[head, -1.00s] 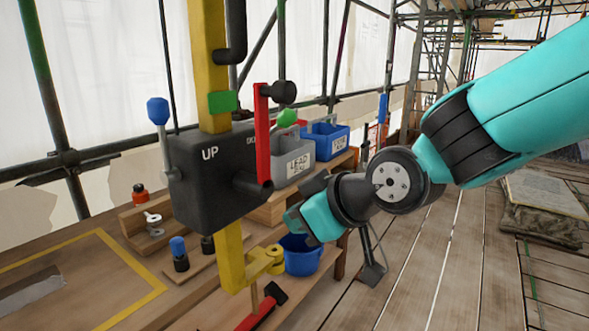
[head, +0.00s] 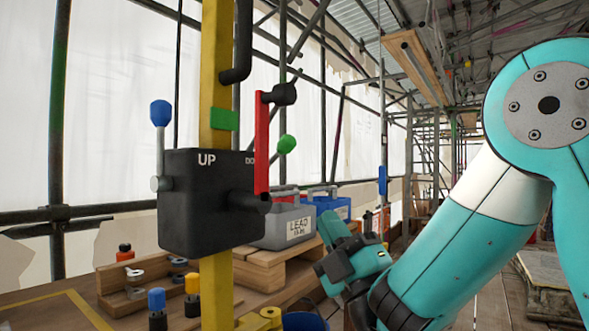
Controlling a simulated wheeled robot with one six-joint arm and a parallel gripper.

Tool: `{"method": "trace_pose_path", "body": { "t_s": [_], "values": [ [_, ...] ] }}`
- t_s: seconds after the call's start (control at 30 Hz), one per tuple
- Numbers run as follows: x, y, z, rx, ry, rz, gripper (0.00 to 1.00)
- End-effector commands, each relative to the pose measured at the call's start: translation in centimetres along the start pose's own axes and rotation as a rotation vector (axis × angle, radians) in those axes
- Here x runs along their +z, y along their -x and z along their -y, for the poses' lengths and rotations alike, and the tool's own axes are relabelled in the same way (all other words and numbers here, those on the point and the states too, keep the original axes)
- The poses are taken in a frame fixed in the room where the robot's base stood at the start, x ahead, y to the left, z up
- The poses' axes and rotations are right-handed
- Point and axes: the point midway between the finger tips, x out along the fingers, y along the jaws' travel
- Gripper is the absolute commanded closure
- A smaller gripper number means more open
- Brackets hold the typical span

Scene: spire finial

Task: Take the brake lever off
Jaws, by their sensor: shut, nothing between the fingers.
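A black winch box (head: 205,210) marked UP is fixed to a yellow upright post (head: 216,70). A lever with a blue knob (head: 160,113) stands upright on its left side. A red crank arm (head: 262,145) with a black knob (head: 284,94) stands upright at its right. A green knob (head: 287,144) shows behind the crank, its stem mostly hidden. No label tells which is the brake lever. My gripper (head: 328,246) is teal and dark, to the right of and below the box, apart from all the levers. It looks shut and empty.
A grey bin marked LEAD (head: 290,228) and a blue bin (head: 331,204) stand behind my gripper. A wooden rack (head: 120,285) and small blue- and yellow-capped items are at lower left. Scaffold poles line the sheeted back. Open space lies left of the box.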

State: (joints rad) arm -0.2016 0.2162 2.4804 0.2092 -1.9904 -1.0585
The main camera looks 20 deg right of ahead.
Motion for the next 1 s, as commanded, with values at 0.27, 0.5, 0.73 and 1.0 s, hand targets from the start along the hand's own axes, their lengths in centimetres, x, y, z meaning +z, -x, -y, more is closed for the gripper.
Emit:
{"method": "trace_pose_path", "body": {
  "t_s": [0.27,0.5,0.73,1.0],
  "values": [
    [0.0,-0.8,-0.1,0.000,-0.002,0.001,1.00],
    [-0.1,-5.0,-0.3,0.002,-0.003,0.000,1.00],
    [-0.1,-10.0,-0.3,0.001,-0.004,0.001,1.00],
    [-0.1,-13.5,-0.1,-0.002,-0.004,0.001,1.00]
  ]
}}
